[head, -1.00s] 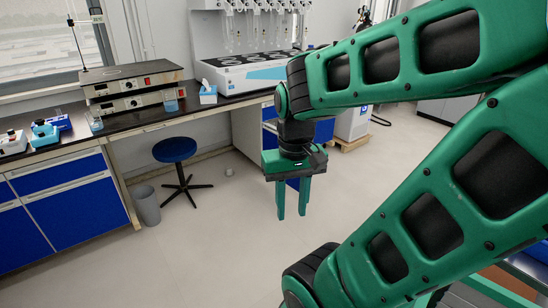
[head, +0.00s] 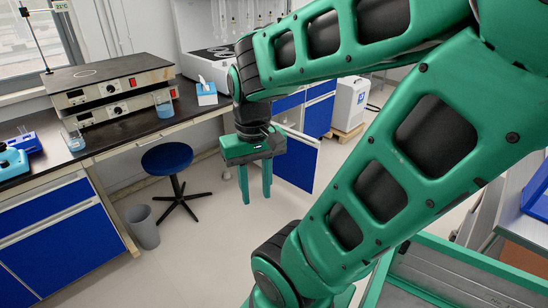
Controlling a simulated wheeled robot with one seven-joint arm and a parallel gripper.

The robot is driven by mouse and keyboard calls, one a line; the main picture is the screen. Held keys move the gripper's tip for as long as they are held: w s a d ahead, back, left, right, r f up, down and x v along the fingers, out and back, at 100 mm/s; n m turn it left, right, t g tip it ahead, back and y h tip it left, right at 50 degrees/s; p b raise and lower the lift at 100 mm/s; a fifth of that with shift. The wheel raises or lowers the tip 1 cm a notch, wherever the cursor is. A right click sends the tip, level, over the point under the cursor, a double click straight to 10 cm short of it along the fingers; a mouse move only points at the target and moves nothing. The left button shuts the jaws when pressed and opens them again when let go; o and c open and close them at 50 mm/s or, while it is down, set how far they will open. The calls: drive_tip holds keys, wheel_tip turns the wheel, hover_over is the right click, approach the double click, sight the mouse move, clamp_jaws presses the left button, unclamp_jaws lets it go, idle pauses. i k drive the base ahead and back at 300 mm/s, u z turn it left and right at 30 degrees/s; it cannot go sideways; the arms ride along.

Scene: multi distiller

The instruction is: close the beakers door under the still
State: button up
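The still (head: 208,62), a white unit with glassware behind it, stands on the dark bench and is partly hidden by my arm. Below it, a blue cabinet door (head: 297,165) with a pale edge stands swung open into the room. Its left part is behind my gripper, and the cabinet's inside is hidden. My gripper (head: 255,190) hangs with its fingers pointing down, in front of and left of the door in the picture. The two green fingers are apart with nothing between them. I cannot see any contact with the door.
A blue stool (head: 168,158) and a grey bin (head: 142,226) stand on the floor at left. Stacked hotplates (head: 112,90) and a tissue box (head: 206,94) are on the bench. A white unit (head: 349,104) stands beyond the cabinets. Floor below my gripper is clear.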

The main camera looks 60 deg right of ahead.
sight(298, 167)
drive_tip(key=u, duration=0.05)
drive_tip(key=i, duration=0.5)
drive_tip(key=z, duration=1.85)
drive_tip(key=i, duration=0.8)
drive_tip(key=u, duration=0.15)
